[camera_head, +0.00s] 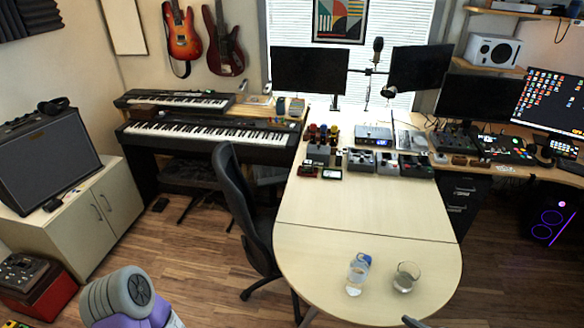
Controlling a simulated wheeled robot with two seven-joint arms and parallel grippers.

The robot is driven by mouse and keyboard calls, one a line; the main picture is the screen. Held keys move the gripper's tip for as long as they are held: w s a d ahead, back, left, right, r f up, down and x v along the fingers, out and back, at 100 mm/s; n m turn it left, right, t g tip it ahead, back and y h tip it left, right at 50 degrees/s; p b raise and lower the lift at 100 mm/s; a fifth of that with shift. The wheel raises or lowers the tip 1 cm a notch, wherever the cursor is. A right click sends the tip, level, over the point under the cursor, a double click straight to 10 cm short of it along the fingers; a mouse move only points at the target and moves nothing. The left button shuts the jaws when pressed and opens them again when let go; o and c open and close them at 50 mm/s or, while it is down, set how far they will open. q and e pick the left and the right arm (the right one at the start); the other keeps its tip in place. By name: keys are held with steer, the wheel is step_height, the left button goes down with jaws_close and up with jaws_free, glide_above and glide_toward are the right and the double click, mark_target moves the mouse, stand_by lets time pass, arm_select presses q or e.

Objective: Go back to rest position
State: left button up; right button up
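A grey and purple link of one of my arms (120,296) shows at the bottom left, over the wooden floor. A clear bottle or jar with a blue top (357,273) stands near the rounded front end of the light wooden table (345,205). A clear drinking glass (406,277) stands just to its right, apart from it. Nothing of mine touches the table or these two things.
A black office chair (240,205) stands against the table's left side. A low cabinet (95,215) with an amplifier (45,155) and a red box (38,296) are at the left. Keyboards (210,133) line the back wall. Floor between cabinet and chair is mostly clear.

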steer(key=a+f+n+g+y, duration=0.1)
steer(key=a+f+n+g, duration=0.3)
steer(key=a, duration=0.4)
steer(key=a+f+n+g+y, duration=0.2)
steer(key=a+f+n, duration=0.25)
steer(key=a, duration=0.35)
arm_select(q)
steer(key=shift+w, duration=0.55)
arm_select(e)
steer(key=s+a+f+n+g+h, duration=0.4)
steer(key=s+f+n+g+h, duration=0.1)
steer(key=n, duration=1.3)
steer(key=shift+s+a+f+h, duration=0.2)
steer(key=shift+s+f+h, duration=0.45)
steer(key=shift+f, duration=0.75)
steer(key=shift+s, duration=0.15)
